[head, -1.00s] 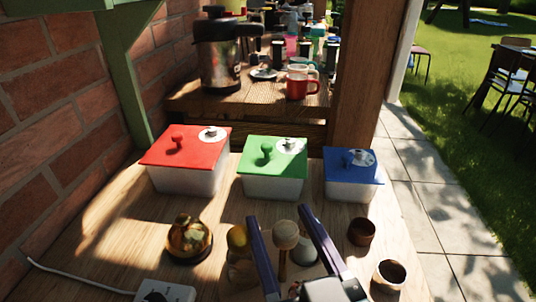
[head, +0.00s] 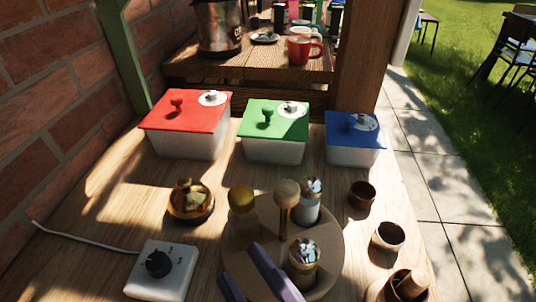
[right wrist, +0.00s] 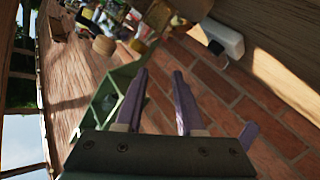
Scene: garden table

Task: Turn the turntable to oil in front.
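The turntable (head: 326,235) is a round wooden disc with an upright round-topped post (head: 286,212) at its middle. A container with a yellow top (head: 241,199) stands at its back left; I see no label naming it as oil. A jar with a silvery top (head: 309,204) stands at the back right and a similar jar (head: 303,264) at the front right. My right gripper (head: 240,262) is open and empty over the disc's front left, its purple fingers apart; they also show in the right wrist view (right wrist: 160,72). A purple piece, possibly my left gripper, shows at that view's right.
Red-lidded (head: 185,110), green-lidded (head: 273,120) and blue-lidded (head: 352,130) boxes line the back. A brass bell-like object (head: 190,203) and a white dial box (head: 163,270) with a cable stand left. Small brown cups (head: 388,237) stand right of the turntable.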

